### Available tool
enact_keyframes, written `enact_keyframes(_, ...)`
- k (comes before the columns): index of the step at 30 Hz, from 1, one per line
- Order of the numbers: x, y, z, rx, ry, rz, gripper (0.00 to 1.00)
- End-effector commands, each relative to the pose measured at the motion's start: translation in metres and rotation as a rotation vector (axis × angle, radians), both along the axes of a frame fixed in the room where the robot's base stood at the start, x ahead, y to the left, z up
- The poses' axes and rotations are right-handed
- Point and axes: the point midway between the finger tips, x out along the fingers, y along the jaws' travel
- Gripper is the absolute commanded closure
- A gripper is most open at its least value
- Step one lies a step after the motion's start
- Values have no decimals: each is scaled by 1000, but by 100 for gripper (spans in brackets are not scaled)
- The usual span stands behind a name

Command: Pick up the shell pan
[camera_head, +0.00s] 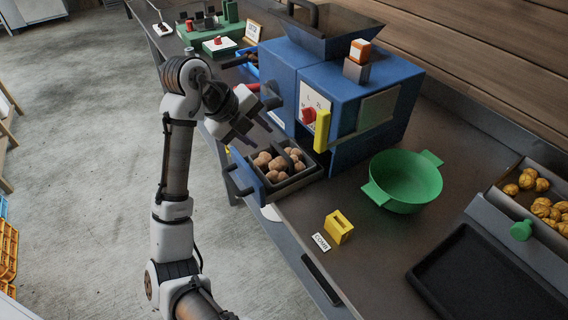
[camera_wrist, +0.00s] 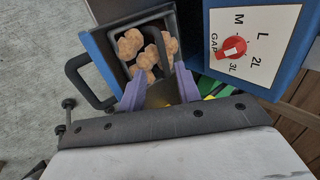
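A dark pan (camera_head: 308,180) holding several brown lumps like nuts or shells sits at the blue machine's lower front. I take it to be the shell pan. A dark bar arches over it. Its blue front panel (camera_head: 243,172) carries a black handle. In the wrist view the pan (camera_wrist: 172,22) is just beyond my fingers, with the blue panel (camera_wrist: 99,53) and black handle (camera_wrist: 76,88) at left. My gripper (camera_head: 250,122) is above and behind the pan in the head view. Its fingers (camera_wrist: 160,92) are apart and look empty. Contact with the pan cannot be told.
The blue machine (camera_head: 283,65) has a red knob (camera_head: 308,115) and a yellow handle (camera_head: 322,131). A green two-handled bowl (camera_head: 405,182), a yellow block (camera_head: 338,227) and a black tray (camera_head: 480,275) are on the counter to the right.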

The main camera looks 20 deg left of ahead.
Motion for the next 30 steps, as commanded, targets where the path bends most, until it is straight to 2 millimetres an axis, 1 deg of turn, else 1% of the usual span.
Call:
enact_keyframes(1,5,-6,-9,-6,1,-3,67)
enact_keyframes(3,11,-10,-19,-5,0,-1,67)
enact_keyframes(6,17,-14,-30,-3,-1,1,67)
enact_keyframes(14,26,-22,-45,-2,0,2,67)
enact_keyframes(21,41,-35,-72,-2,-1,3,67)
enact_keyframes(24,43,-36,-77,-1,-2,5,67)
enact_keyframes(30,44,-37,-78,-1,-2,4,67)
